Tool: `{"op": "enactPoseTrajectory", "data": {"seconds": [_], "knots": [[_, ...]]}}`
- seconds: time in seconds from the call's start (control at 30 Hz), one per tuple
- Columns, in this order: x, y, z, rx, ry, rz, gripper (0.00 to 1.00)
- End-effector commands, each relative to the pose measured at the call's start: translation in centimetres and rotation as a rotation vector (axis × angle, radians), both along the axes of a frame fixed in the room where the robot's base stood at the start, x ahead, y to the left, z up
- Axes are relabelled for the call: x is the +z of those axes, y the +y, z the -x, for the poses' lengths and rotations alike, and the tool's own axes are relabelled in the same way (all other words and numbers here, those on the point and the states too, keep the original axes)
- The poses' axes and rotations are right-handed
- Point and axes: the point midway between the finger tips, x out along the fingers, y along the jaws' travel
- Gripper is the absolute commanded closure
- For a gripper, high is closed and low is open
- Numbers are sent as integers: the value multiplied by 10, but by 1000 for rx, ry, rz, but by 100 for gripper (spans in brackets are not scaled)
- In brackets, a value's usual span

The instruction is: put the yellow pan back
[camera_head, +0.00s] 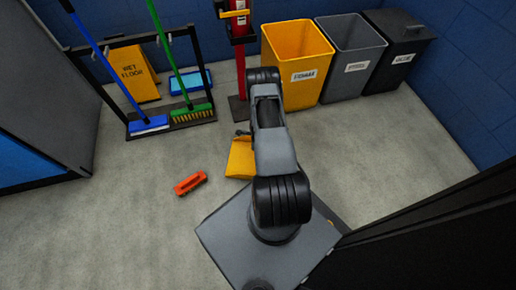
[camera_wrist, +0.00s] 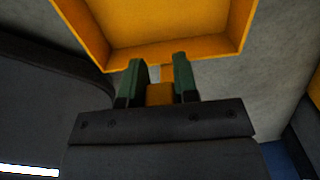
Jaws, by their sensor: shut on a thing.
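The yellow pan (camera_head: 241,160) shows in the head view just left of my arm, partly hidden behind it. In the wrist view its open tray (camera_wrist: 170,48) fills the top, with raised side walls. My gripper (camera_wrist: 160,82) has its two green fingers shut on the pan's short yellow handle (camera_wrist: 160,94). The gripper is mostly hidden behind my arm in the head view. I cannot tell how high the pan is above the floor.
A black rack (camera_head: 137,113) holds a blue broom (camera_head: 105,65) and a green broom (camera_head: 170,55). A wet-floor sign (camera_head: 133,72) and blue pan (camera_head: 190,83) are by it.

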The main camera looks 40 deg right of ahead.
Motion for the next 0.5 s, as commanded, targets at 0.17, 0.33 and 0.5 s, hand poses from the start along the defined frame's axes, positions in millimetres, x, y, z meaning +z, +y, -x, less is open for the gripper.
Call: {"op": "enactPoseTrajectory", "data": {"seconds": [0.17, 0.33, 0.5], "knots": [[2, -1, 0, 0, -1, 1, 100], [-3, -1, 0, 0, -1, 1, 100], [-2, 0, 0, 0, 0, 0, 58]]}}
